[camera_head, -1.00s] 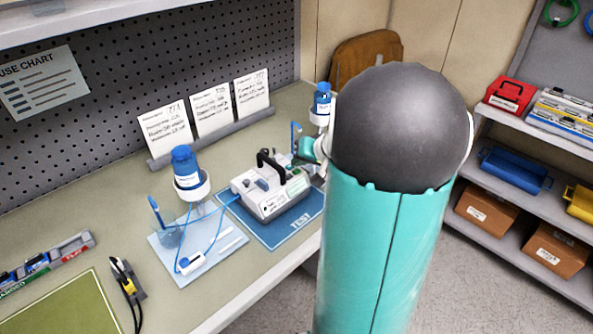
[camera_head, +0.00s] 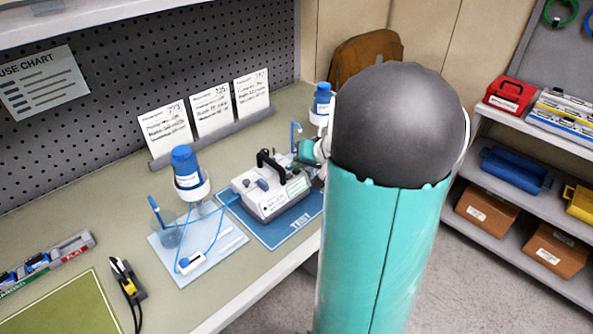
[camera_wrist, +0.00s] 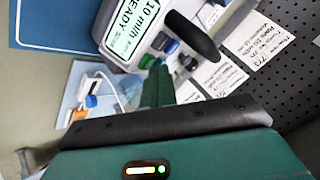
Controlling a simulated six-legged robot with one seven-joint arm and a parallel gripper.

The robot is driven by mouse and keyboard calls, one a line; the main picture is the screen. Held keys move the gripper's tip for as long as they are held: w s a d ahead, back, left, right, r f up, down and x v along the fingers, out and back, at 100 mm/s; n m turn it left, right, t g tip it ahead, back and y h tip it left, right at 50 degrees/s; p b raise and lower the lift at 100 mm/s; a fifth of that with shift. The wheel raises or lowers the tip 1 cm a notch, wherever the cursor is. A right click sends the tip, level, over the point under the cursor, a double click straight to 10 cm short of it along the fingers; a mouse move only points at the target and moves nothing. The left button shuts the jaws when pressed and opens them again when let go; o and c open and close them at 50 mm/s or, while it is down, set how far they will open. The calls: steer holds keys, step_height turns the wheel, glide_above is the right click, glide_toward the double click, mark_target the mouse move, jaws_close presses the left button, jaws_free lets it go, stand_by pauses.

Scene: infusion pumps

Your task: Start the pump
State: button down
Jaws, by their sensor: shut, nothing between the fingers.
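The white pump (camera_head: 268,203) with a black handle stands on the blue TEST mat (camera_head: 280,229). In the wrist view, the pump's screen (camera_wrist: 133,22) reads "10 ml/h" and "READY", tilted by the camera angle. Beside the screen are small buttons, a blue one (camera_wrist: 164,42) and a green one (camera_wrist: 147,61). My gripper (camera_wrist: 157,68) is shut and empty, its tips close to the green button. I cannot tell whether they touch it. In the head view, my arm hides most of the gripper.
A blue-capped bottle (camera_head: 187,168) stands on a stand left of the pump, with blue tubing and a cup on a pale tray (camera_head: 217,254). Another bottle (camera_head: 322,98) stands behind the pump. Written cards (camera_head: 211,107) line the back. The pump's dark handle (camera_wrist: 192,36) rises near my fingers.

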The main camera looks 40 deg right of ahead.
mark_target(299, 175)
steer(key=shift+f, duration=0.45)
stand_by(0.7)
steer(key=shift+r, duration=0.9)
steer(key=shift+r, duration=0.1)
step_height(299, 175, up, 5)
steer(key=shift+f, duration=0.1)
stand_by(0.9)
